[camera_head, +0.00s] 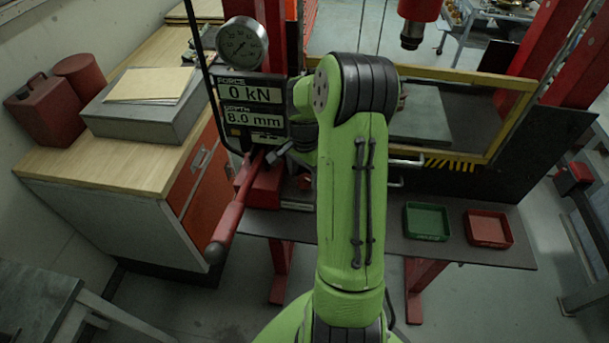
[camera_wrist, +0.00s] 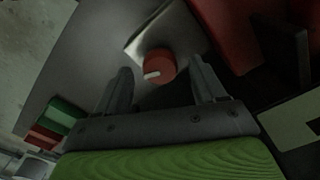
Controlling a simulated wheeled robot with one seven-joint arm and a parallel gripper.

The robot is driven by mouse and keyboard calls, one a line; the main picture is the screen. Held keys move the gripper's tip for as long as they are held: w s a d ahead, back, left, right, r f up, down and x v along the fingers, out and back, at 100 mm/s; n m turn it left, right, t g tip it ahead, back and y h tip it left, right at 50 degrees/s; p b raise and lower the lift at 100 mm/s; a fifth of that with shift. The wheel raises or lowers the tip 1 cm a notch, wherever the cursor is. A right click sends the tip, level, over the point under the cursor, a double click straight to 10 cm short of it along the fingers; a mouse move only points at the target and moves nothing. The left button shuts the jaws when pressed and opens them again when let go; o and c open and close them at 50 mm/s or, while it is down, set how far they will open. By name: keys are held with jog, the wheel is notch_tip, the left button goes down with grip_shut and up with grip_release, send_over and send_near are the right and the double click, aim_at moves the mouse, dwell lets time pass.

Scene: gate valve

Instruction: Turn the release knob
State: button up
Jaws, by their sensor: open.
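The release knob (camera_wrist: 160,62) is a round red knob with a short white mark, in the upper middle of the wrist view. A pale metal plate or block lies beside it. My gripper (camera_wrist: 161,72) is open, its two dark fingers spread on either side of the knob in the picture. I see no finger clearly touching the knob, and the gap in depth is hard to judge. In the head view, my green arm covers the middle, and I cannot make out the knob or the fingers clearly there.
A red press frame stands behind my arm. A readout (camera_head: 250,108) shows 0 kN and 8.0 mm, below a round gauge (camera_head: 242,43). A long red lever (camera_head: 236,205) sticks out left of my arm. Green (camera_head: 427,221) and red (camera_head: 488,229) trays sit on the bench at right.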

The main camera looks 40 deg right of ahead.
jog(key=shift+f, duration=0.7)
jog(key=c, duration=1.1)
jog(key=shift+o, duration=0.2)
jog(key=shift+n+b, duration=0.4)
jog(key=shift+n, duration=1.9)
jog(key=o, duration=1.1)
jog(key=shift+c, duration=0.2)
